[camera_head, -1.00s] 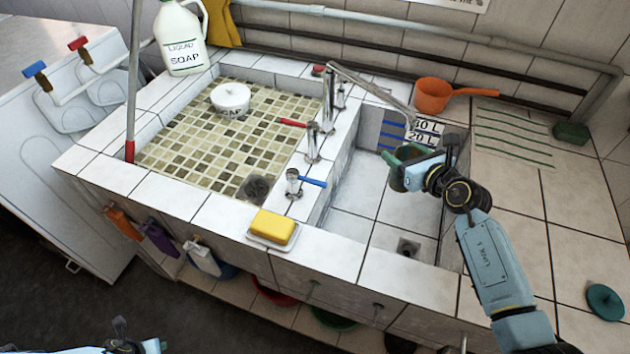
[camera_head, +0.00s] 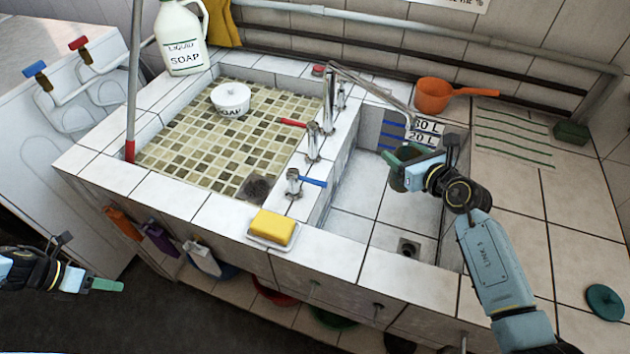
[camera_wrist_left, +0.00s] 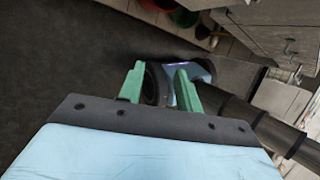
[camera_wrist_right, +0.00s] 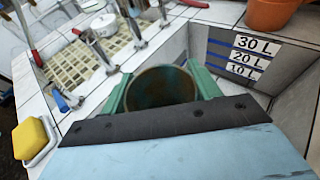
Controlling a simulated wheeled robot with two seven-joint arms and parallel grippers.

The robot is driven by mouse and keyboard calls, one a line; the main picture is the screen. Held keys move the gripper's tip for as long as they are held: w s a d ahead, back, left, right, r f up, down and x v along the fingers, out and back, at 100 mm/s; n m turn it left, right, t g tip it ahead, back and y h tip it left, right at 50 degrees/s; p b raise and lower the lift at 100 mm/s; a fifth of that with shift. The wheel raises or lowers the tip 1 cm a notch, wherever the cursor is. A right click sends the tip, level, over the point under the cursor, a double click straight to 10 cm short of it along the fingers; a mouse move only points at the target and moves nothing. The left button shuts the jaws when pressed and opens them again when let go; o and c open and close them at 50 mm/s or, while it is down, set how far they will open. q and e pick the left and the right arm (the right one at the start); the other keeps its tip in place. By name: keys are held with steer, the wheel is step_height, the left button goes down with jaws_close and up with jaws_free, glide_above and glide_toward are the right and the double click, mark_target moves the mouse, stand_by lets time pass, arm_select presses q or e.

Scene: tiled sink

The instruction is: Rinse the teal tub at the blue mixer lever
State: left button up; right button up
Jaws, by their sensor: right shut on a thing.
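The teal tub (camera_head: 397,178) is in my right gripper (camera_head: 412,177), held over the right basin below the long swivel spout. In the right wrist view the tub (camera_wrist_right: 160,86) is upright between the fingers, open at the top, its inside dark and brownish. The blue mixer lever (camera_head: 312,182) sits on a chrome tap at the front of the ledge between the basins; it also shows in the right wrist view (camera_wrist_right: 62,103). My left gripper (camera_head: 106,286) is out over the floor at the lower left. In its wrist view the fingers (camera_wrist_left: 158,85) are apart with nothing between them.
A yellow sponge (camera_head: 271,227) lies in a dish on the front rim. Red-handled taps (camera_head: 293,122) stand further back on the ledge. An orange pan (camera_head: 433,95) is behind the right basin. A mop pole (camera_head: 134,80) leans at the left; a soap jug (camera_head: 181,40) stands behind it.

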arm_select(q)
steer(key=w+d+r+n+t+h, duration=0.45)
steer(key=w+d+r, duration=0.45)
steer(key=r, duration=0.4)
steer(key=w+d+r+n+t+h, duration=0.3)
steer(key=w+d+r+h, duration=0.2)
steer(key=w+d+r, duration=0.65)
steer(key=w+d+n+t+y, duration=0.1)
steer(key=w+d+n+y, duration=0.25)
steer(key=d, duration=0.65)
steer(key=w+d+n+t+y, duration=0.1)
steer(key=w+d+n+y, duration=0.3)
steer(key=d, duration=0.6)
steer(key=w+d+n+t+y, duration=0.15)
steer(key=w+d+n, duration=0.35)
steer(key=d, duration=0.5)
steer(key=n+y, duration=0.4)
steer(key=y, duration=1.1)
glide_toward(315, 180)
steer(key=x, duration=1)
steer(key=shift+f, duration=0.35)
